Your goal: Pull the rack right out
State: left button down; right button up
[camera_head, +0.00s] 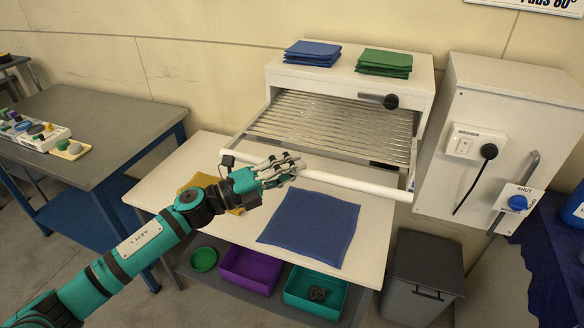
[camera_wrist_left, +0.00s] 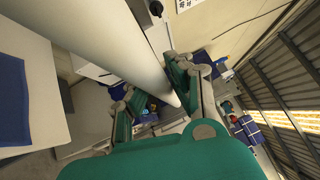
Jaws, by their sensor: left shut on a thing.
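The rack (camera_head: 330,122) is a set of shiny metal bars that sticks out of the front of a white warming cabinet (camera_head: 343,88), over the white table. A long white bar (camera_head: 345,183) runs along its front edge. My left gripper (camera_head: 284,168) is shut on this bar, left of its middle. In the left wrist view the white bar (camera_wrist_left: 95,38) passes between the fingers of my left gripper (camera_wrist_left: 158,88). The rack's back end is hidden inside the cabinet. My right gripper is not in view.
A blue cloth (camera_head: 310,228) and a yellow cloth (camera_head: 200,187) lie on the white table (camera_head: 375,245). Folded blue (camera_head: 312,53) and green (camera_head: 385,63) cloths top the cabinet. A white unit (camera_head: 490,120) with a handle stands at right. A grey bin (camera_head: 423,278) stands below.

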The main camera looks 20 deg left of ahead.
pick_arm(q)
jog(key=c, duration=1.5)
grip_release()
jog(key=shift+s+d+f, duration=0.1)
jog(key=shift+s+f, duration=0.05)
jog(key=shift+f, duration=0.25)
jog(key=shift+o, duration=1.4)
jog(key=shift+r, duration=0.1)
jog(key=shift+o, duration=0.3)
jog(key=shift+r, duration=0.2)
jog(key=shift+s, duration=0.15)
jog(key=shift+s+a+f, duration=0.1)
jog(key=shift+s+a, duration=0.05)
jog(key=shift+a, duration=0.25)
jog(key=v, duration=1.1)
jog(key=shift+s, duration=0.2)
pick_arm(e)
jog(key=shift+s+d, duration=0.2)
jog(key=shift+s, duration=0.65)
